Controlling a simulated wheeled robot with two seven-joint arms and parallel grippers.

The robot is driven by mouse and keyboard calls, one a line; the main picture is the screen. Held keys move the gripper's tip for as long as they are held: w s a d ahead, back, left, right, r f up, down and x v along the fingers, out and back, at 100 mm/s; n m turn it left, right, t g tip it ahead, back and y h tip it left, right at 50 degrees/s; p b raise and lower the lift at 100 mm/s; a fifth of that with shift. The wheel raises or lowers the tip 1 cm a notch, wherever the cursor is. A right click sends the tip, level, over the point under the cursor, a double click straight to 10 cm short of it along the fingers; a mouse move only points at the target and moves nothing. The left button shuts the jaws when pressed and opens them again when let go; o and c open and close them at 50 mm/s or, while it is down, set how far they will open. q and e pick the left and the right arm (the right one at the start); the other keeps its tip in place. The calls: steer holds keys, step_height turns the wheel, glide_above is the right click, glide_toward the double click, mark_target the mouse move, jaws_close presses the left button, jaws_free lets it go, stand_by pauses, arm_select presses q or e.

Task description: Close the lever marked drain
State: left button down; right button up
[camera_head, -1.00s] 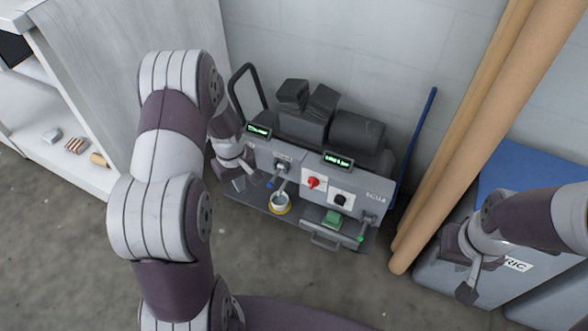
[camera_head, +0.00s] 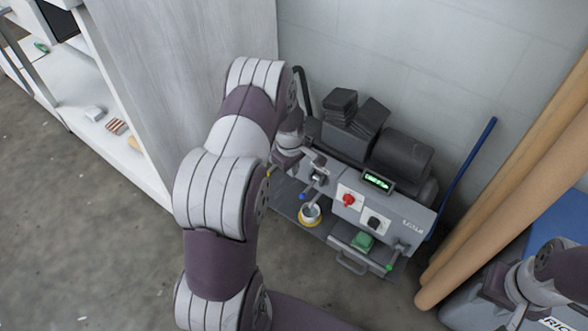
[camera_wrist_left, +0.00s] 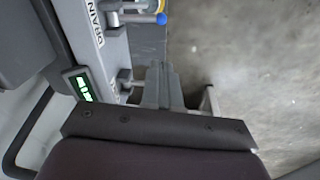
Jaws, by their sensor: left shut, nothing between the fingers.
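In the left wrist view the DRAIN label (camera_wrist_left: 97,22) sits at the top. Beside it is the drain lever (camera_wrist_left: 135,17), a metal bar with a blue tip. In the head view the lever (camera_head: 309,188) is on the machine's front, its blue tip hanging down-left above a cup. My right gripper (camera_head: 492,295) is at the lower right, away from the machine.
A cup (camera_head: 310,213) stands below the drain lever. Brown rolls (camera_head: 510,215) lean at right; white shelves (camera_head: 110,130) are left.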

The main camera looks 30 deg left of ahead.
mark_target(310, 187)
arm_select(q)
steer(key=f+b, duration=0.1)
steer(key=f, duration=0.2)
steer(key=w+d+f+b, duration=0.1)
steer(key=f+b, duration=0.1)
steer(key=d+f+b, duration=0.1)
steer(key=f, duration=0.2)
steer(key=shift+w+f, duration=0.2)
steer(key=shift+f, duration=0.1)
